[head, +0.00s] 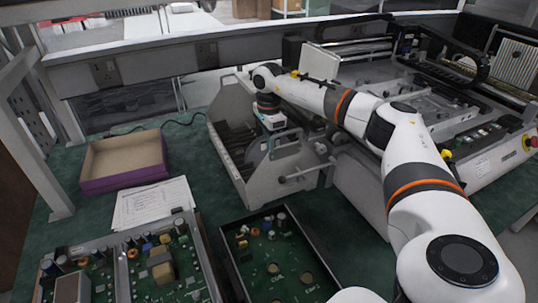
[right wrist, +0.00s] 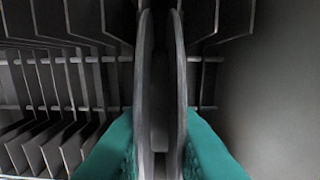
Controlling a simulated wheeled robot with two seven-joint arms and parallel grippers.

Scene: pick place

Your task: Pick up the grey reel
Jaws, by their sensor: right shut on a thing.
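The grey reel (right wrist: 144,85) stands upright and edge-on in the middle of the right wrist view, its two flanges facing left and right. My right gripper (right wrist: 160,145) is shut on it, with a teal finger pressed on each side. In the head view my right arm reaches from the lower right to the slotted grey rack (head: 235,165), and the right gripper (head: 272,120) points down into it. The reel (head: 257,152) shows only partly there, below the gripper. My left gripper is out of view.
A large machine (head: 440,115) stands right of the rack. An open purple-edged box (head: 125,180), papers (head: 153,203) and circuit boards in trays (head: 275,255) lie on the green bench at left and front. A grey rail (head: 230,45) runs behind.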

